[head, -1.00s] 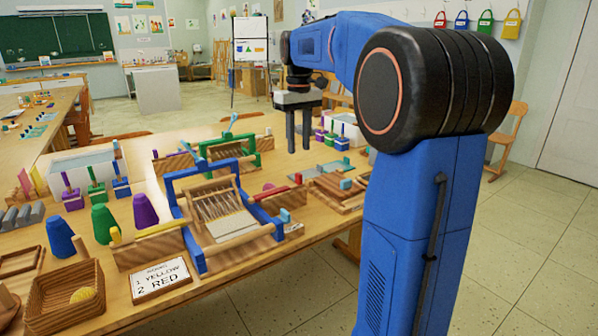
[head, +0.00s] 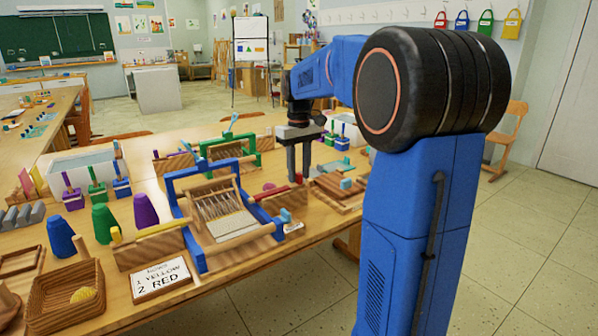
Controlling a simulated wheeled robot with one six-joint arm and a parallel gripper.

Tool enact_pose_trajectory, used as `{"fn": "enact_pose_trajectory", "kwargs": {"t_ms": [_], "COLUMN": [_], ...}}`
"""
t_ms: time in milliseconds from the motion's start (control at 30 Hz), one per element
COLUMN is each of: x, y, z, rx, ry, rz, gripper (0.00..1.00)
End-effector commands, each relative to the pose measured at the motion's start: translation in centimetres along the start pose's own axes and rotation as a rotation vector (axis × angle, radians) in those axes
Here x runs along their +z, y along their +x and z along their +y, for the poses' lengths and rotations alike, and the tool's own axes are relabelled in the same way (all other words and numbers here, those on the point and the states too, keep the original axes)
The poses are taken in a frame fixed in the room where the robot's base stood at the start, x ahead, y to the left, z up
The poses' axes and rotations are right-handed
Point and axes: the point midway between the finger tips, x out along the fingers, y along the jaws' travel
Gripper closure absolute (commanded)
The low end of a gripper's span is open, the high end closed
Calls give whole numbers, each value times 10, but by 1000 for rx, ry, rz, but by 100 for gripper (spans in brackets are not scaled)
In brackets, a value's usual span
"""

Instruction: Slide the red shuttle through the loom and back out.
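The loom (head: 187,240) has a blue frame with pale warp threads and stands near the table's front edge. The red shuttle (head: 272,193) lies on a wooden support at the loom's right side, its inner end close to the frame. My gripper (head: 299,181) points down over the red shuttle's outer end. Its two fingers are apart, with a bit of red showing between them. I cannot tell whether they touch it. A yellow-tipped shuttle (head: 116,235) lies on a wooden support at the loom's left.
A card (head: 160,281) reads "1 YELLOW, 2 RED". A wicker basket (head: 65,302) holds a yellow ball. A green-framed loom (head: 235,150) stands behind. Wooden frames (head: 335,193) lie right of my gripper. Blue, green and purple cones (head: 103,223) stand at left.

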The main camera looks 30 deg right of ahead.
Motion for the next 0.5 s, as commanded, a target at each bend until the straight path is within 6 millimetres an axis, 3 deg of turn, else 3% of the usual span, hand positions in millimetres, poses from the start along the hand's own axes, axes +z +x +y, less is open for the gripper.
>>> {"fn": "enact_pose_trajectory", "kwargs": {"t_ms": [33,133,367,500], "x": [0,0,0,0], "y": [0,0,0,-1], "z": [0,0,-3,-21], "rx": [0,0,0,0], "ry": [0,0,-1,-4], "rz": [0,0,0,0], "gripper": [78,100,100,100]}}
